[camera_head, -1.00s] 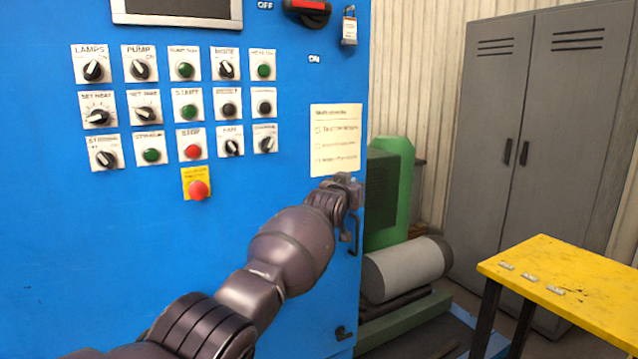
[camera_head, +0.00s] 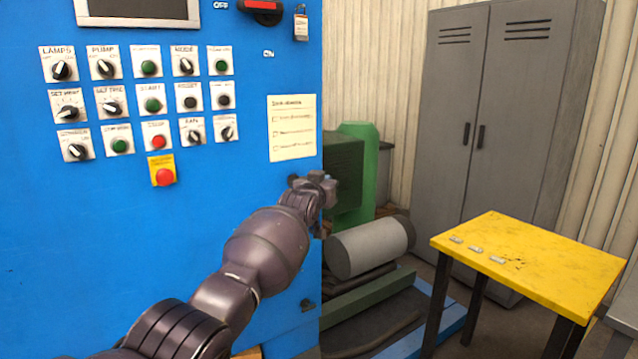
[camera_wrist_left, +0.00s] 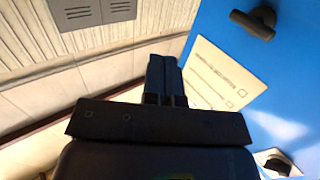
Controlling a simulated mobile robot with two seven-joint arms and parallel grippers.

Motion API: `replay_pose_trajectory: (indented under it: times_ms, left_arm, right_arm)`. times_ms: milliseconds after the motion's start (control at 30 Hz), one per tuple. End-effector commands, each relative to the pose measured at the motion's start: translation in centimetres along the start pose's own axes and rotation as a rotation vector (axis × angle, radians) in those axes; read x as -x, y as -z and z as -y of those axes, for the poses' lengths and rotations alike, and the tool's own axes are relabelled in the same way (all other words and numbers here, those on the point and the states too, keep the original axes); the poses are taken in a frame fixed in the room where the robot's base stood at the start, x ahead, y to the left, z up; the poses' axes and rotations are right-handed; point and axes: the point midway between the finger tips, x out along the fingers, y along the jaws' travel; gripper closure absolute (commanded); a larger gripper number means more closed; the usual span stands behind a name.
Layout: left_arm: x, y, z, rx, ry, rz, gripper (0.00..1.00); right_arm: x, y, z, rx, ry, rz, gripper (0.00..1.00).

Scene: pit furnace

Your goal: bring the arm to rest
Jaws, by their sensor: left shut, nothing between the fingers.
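My left arm reaches in from the lower left in the head view, in front of the blue control cabinet (camera_head: 120,230). My left gripper (camera_head: 318,180) is at the cabinet's right edge, just below the paper checklist (camera_head: 292,128). In the left wrist view the two dark fingers of the gripper (camera_wrist_left: 162,75) lie side by side, shut, with nothing held. The checklist (camera_wrist_left: 220,80) and the cabinet's blue face (camera_wrist_left: 295,60) are to the right of the fingers there. I cannot tell the gap to the cabinet. My right gripper is not in view.
A green machine (camera_head: 352,170) with a grey cylinder (camera_head: 370,247) stands right of the cabinet. A yellow table (camera_head: 540,262) with 3 small metal pieces is at the right. A grey locker (camera_head: 500,130) stands behind. Buttons and knobs cover the cabinet's upper front.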

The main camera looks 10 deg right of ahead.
Motion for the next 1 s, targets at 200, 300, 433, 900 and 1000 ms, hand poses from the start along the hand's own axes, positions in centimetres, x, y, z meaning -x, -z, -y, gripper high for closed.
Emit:
replay_pose_trajectory:
  times_ms: [200,300,433,900,1000]
  left_arm:
    - [0.8,6.0,-1.3,-0.043,-0.018,-0.093,1.00]
    - [1.9,9.0,-1.4,-0.065,-0.022,-0.152,1.00]
    - [3.7,9.5,-0.4,-0.077,-0.010,-0.193,1.00]
    - [14.2,-2.2,7.2,-0.077,0.104,-0.175,1.00]
    - [17.0,-5.5,8.5,-0.074,0.129,-0.151,1.00]
  right_arm:
    - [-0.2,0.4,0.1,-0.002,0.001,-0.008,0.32]
    - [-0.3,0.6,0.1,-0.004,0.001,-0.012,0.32]
    - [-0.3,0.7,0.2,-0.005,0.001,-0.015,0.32]
    - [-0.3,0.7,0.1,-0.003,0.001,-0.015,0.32]
    - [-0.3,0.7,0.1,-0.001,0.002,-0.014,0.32]
